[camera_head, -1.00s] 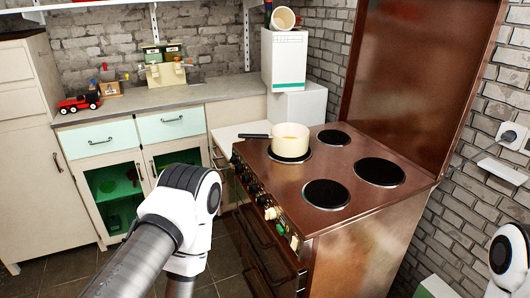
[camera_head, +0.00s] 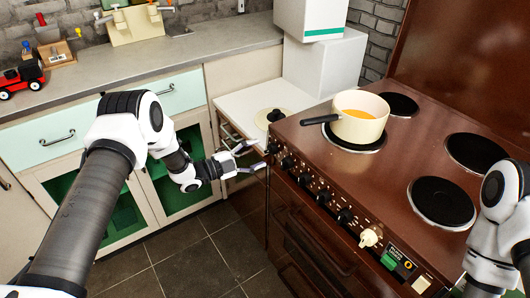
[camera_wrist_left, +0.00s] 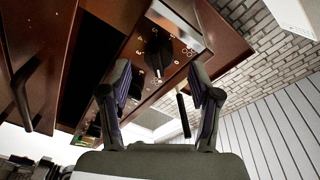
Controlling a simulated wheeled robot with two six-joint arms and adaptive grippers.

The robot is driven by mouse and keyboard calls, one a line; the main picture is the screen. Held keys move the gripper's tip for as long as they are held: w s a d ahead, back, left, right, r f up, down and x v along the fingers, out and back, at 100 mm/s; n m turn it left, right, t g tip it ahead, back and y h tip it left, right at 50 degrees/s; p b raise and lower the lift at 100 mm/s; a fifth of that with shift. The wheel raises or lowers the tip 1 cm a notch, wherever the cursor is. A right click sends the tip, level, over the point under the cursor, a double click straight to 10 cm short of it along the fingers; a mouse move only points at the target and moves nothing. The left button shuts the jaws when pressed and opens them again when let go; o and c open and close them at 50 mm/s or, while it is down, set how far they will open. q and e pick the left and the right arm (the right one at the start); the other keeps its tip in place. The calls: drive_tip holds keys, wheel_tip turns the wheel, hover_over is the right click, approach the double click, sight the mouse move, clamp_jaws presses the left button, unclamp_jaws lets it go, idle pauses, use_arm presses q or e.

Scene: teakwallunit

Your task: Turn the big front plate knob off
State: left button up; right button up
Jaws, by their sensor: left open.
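The copper-brown stove (camera_head: 300,130) has a row of knobs along its front edge, several black and one cream knob (camera_head: 369,237). I cannot tell from labels which one is the big front plate knob. My left gripper (camera_head: 257,157) is open and empty beside the left end of this row, close to the leftmost black knob (camera_head: 273,148). In the left wrist view, a black knob (camera_wrist_left: 158,50) shows ahead, between the two spread fingers and apart from them. My right arm shows at the right edge, but its gripper is out of view.
A cream pot (camera_head: 360,118) with orange contents stands on the left front plate, its black handle pointing left. The right front plate (camera_head: 441,203) is bare. A lid (camera_head: 270,116) lies on the white counter (camera_head: 255,100). Green-fronted cabinets stand left; the floor between is clear.

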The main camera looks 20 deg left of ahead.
sight(266, 151)
use_arm(q)
drive_tip(key=x, duration=0.3)
drive_tip(key=shift+s+d, duration=0.1)
drive_tip(key=shift+d+r, duration=0.15)
drive_tip(key=shift+d, duration=0.15)
drive_tip(key=shift+a, duration=0.1)
drive_tip(key=shift+c, duration=1.3)
drive_tip(key=c, duration=0.9)
drive_tip(key=shift+n, duration=0.3)
